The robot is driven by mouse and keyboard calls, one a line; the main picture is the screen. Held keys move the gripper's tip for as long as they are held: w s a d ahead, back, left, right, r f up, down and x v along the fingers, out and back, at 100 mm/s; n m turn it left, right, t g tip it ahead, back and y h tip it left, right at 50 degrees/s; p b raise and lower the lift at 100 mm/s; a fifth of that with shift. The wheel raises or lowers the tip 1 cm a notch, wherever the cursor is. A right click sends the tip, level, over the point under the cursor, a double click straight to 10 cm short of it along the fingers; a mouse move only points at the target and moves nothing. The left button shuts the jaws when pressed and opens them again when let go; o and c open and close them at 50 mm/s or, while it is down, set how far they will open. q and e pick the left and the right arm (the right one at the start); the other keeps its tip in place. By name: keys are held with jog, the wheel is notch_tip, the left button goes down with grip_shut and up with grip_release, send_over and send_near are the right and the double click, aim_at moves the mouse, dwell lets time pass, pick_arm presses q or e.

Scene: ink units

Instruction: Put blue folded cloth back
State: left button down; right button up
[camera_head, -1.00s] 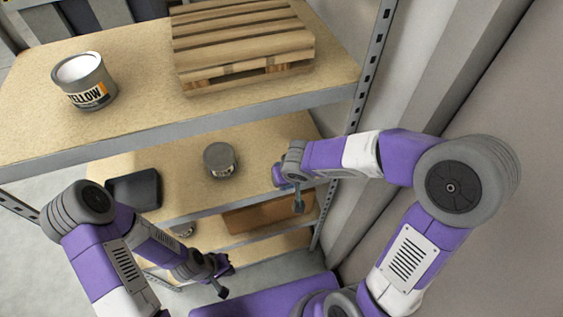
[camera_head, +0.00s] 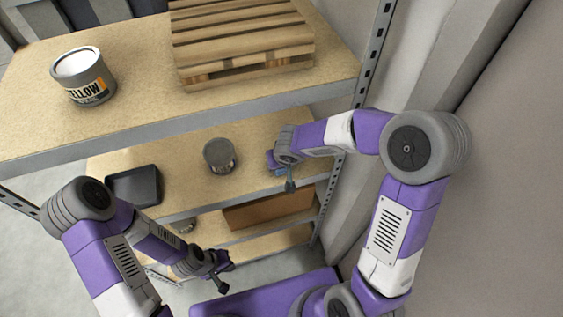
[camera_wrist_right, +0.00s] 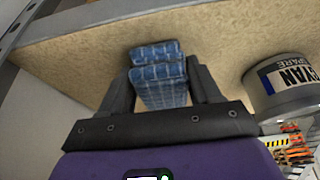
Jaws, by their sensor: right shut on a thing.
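The blue folded cloth (camera_wrist_right: 158,72) has a pale grid pattern and sits between the fingers of my right gripper (camera_wrist_right: 163,84) in the right wrist view. The gripper is shut on it, over the shelf board. In the head view my right gripper (camera_head: 279,163) is at the right part of the middle shelf (camera_head: 185,180), right of a grey can; only a bit of blue shows there. My left gripper (camera_head: 219,276) hangs low in front of the shelves, away from the cloth; its finger opening is not clear.
The grey can (camera_head: 219,155), labelled cyan in the wrist view (camera_wrist_right: 290,88), stands close to the right gripper. A black tray (camera_head: 134,186) lies at the left. The upper shelf holds a yellow-label can (camera_head: 84,78) and a wooden pallet (camera_head: 240,40). A brown box (camera_head: 265,212) is below.

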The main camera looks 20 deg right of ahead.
jog(key=o, duration=0.9)
jog(key=shift+o, duration=0.2)
jog(key=shift+r, duration=0.1)
jog(key=p+v, duration=0.4)
jog(key=v, duration=0.8)
